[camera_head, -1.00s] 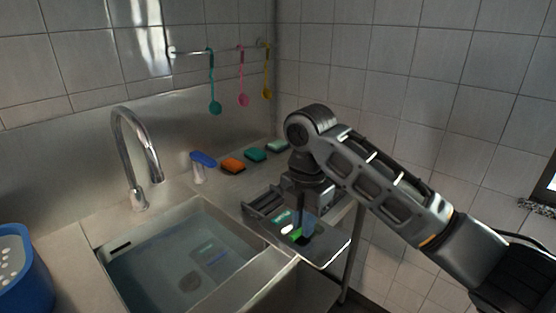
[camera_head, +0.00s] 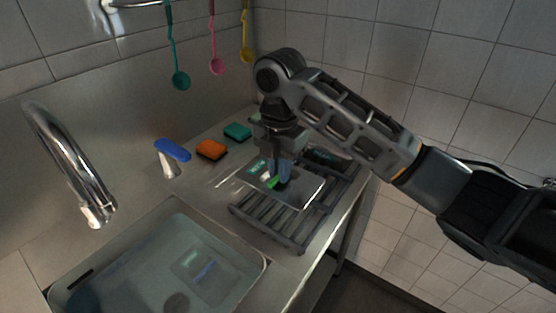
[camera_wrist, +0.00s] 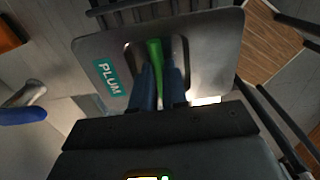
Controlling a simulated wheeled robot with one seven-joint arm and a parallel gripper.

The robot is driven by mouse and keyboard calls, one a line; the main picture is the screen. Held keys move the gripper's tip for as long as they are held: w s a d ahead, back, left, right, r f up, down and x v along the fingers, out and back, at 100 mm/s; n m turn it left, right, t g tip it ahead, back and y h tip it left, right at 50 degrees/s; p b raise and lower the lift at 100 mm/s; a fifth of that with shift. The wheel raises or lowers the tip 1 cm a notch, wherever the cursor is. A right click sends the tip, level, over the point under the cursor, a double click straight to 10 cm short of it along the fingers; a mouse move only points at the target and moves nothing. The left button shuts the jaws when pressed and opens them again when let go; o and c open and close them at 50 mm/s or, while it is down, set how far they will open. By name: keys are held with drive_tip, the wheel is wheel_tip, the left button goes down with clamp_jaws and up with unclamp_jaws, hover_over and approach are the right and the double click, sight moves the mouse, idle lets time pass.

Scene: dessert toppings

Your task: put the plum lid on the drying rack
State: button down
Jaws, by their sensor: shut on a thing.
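The plum lid is a flat grey metal plate (camera_head: 308,192) with a teal label reading PLUM and a green handle. In the wrist view the lid (camera_wrist: 212,60) fills the upper middle, label at its left. My gripper (camera_head: 281,178), with blue fingers, is shut on the green handle; the fingers also show in the wrist view (camera_wrist: 160,88). The lid is roughly level over the far part of the drying rack (camera_head: 268,222), a dark slatted rack on the counter. I cannot tell whether the lid touches the slats.
A sink (camera_head: 150,262) with water and sunken items lies left of the rack. Utensils hang on the wall. The rack's near slats are bare.

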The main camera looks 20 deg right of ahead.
drive_tip(key=shift+f, duration=0.85)
drive_tip(key=shift+f+b, duration=2.25)
drive_tip(key=shift+f, duration=1.5)
drive_tip(key=c, duration=1.1)
unclamp_jaws()
